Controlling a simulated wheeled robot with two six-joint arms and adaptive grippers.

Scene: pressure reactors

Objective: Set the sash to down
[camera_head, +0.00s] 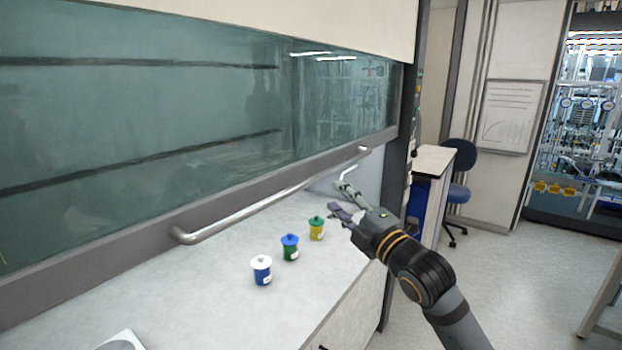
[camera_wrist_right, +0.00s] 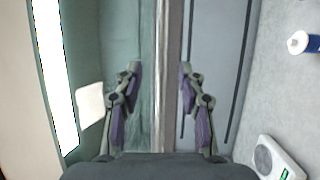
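The sash (camera_head: 200,110) is a large glass pane in a grey frame, partly raised with an open gap between its lower rail and the worktop. A silvery handle bar (camera_head: 275,197) runs along its lower rail. My right gripper (camera_head: 341,200) is open near the right end of the bar, its fingers pointing toward the sash. In the right wrist view, my right gripper (camera_wrist_right: 160,85) shows its fingers spread, with the sash's lower rail (camera_wrist_right: 173,60) seen beyond and between them. No contact is visible. My left gripper is not in view.
On the worktop (camera_head: 210,290) stand a white-lidded blue jar (camera_head: 261,271), a blue-lidded green jar (camera_head: 290,248) and a green-lidded yellow jar (camera_head: 317,229). A white device (camera_head: 122,341) sits at the front left. A blue chair (camera_head: 458,170) and side table (camera_head: 434,160) stand beyond.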

